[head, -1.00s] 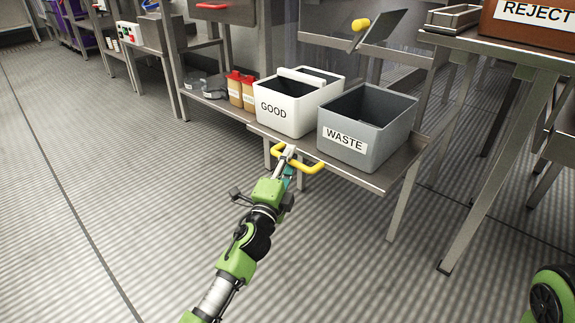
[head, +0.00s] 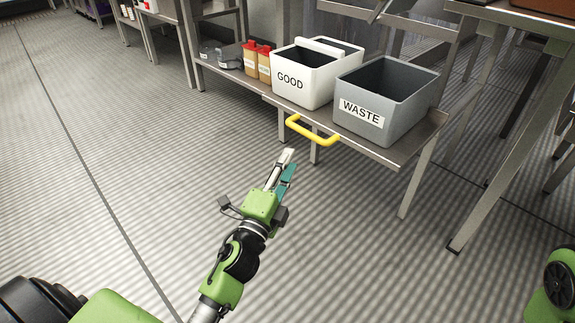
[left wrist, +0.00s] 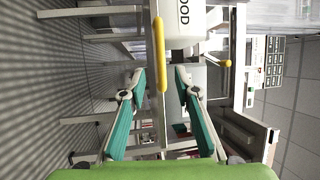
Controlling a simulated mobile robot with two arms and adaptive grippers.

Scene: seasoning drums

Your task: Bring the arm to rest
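My left arm (head: 233,262) reaches in from the bottom of the head view, over the floor. My left gripper (head: 288,160) is open and empty, in front of and below the yellow handle (head: 312,132), with a gap between them. In the left wrist view, its two teal-padded fingers (left wrist: 160,72) stand apart. The handle (left wrist: 159,50) shows beyond them, sideways, with nothing gripped. My right gripper is in neither view.
The handle is on the front edge of a metal shelf (head: 395,154) carrying a white GOOD bin (head: 290,80) and a grey WASTE bin (head: 362,112). Red-capped containers (head: 257,62) stand left of them. Table legs (head: 500,150) stand at right. The floor at left is clear.

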